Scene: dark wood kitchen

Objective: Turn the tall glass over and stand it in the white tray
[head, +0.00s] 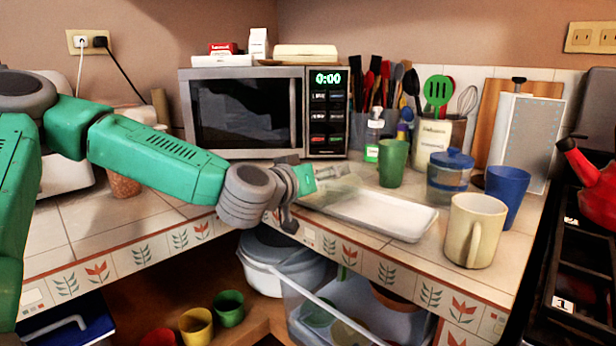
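The white tray (383,215) lies on the tiled counter near its front edge, right of the microwave. A clear, see-through shape (338,190), which looks like the tall glass, lies roughly sideways across the tray's left end. Its outline is faint, and I cannot tell whether it touches the tray. My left gripper (294,198) is at the left end of this shape, above the counter's front edge. The wrist hides part of the fingers, so I cannot tell whether they close on the glass. My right gripper is not in view.
A cream mug (475,230) and a blue cup (507,193) stand right of the tray. A green cup (393,163) and a lidded blue jar (450,177) stand behind it. The microwave (262,112) is behind my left wrist. The tray's middle and right look empty.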

